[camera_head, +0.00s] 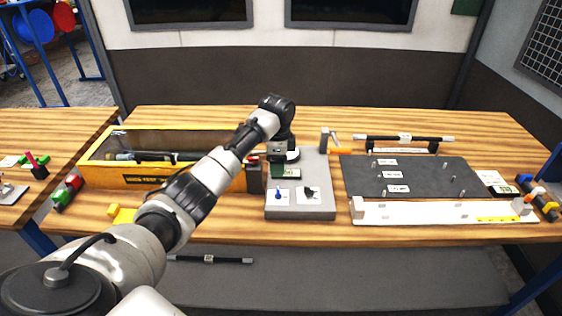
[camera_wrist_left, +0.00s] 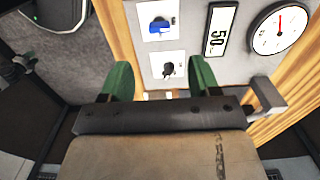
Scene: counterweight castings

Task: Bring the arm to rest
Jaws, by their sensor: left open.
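My left arm (camera_head: 205,175) reaches in from the lower left of the head view, its wrist high over the table's middle. My left gripper (camera_head: 279,164) points down over the grey bench device (camera_head: 300,207). My right gripper is not in view.
A yellow-framed bin (camera_head: 95,172) holding a dark bar stands left of the device. On the right are a dark pegged board (camera_head: 430,175), a white rail (camera_head: 430,212) and a bar on supports (camera_head: 385,138). Another bar (camera_head: 210,259) lies below the tabletop.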

